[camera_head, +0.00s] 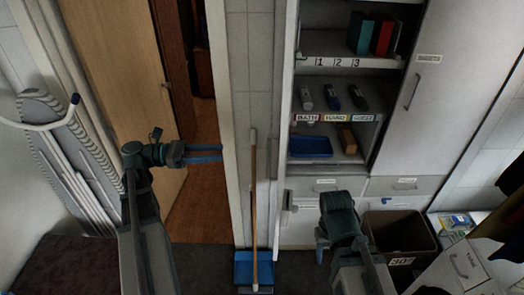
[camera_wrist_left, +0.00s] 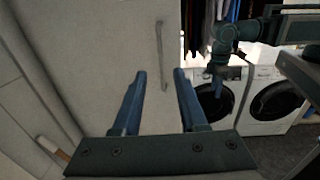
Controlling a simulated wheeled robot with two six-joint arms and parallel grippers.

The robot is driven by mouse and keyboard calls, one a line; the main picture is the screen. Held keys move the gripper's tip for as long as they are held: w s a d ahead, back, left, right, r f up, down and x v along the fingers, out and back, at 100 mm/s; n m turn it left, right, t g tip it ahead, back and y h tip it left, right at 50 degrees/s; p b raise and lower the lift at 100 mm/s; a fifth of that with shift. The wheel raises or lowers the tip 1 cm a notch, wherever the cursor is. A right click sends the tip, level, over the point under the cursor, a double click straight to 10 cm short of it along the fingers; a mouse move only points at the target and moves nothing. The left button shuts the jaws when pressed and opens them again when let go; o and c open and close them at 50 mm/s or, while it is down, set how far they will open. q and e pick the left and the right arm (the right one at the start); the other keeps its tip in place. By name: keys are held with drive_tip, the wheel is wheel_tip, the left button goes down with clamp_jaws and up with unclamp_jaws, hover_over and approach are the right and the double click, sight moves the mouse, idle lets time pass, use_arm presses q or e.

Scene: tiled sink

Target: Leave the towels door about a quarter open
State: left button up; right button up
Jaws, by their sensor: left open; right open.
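No label that I can read says towels. In the head view a tall pale cabinet door (camera_head: 440,95) with a vertical handle (camera_head: 412,91) and a small blurred label stands right of the open shelves. In the left wrist view a pale door panel (camera_wrist_left: 105,50) with a vertical bar handle (camera_wrist_left: 160,45) lies beyond the fingers; I cannot tell whether it is the same door. My left gripper (camera_head: 207,154) is open and empty, before the doorway, well left of the cabinet. My right gripper (camera_head: 320,246) is low, in front of the drawers, apart from the tall door.
Open shelves (camera_head: 350,72) hold binders, small dark items and a blue tray (camera_head: 310,147). A broom (camera_head: 254,200) with a blue dustpan stands between the arms. A dark bin (camera_head: 402,231) is at lower right. Washing machines (camera_wrist_left: 268,101) show in the left wrist view.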

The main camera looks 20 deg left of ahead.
use_arm(q)
drive_tip(key=x, duration=1.4)
drive_tip(key=shift+w, duration=0.1)
drive_tip(key=shift+c, duration=0.2)
clamp_jaws()
idle(0.9)
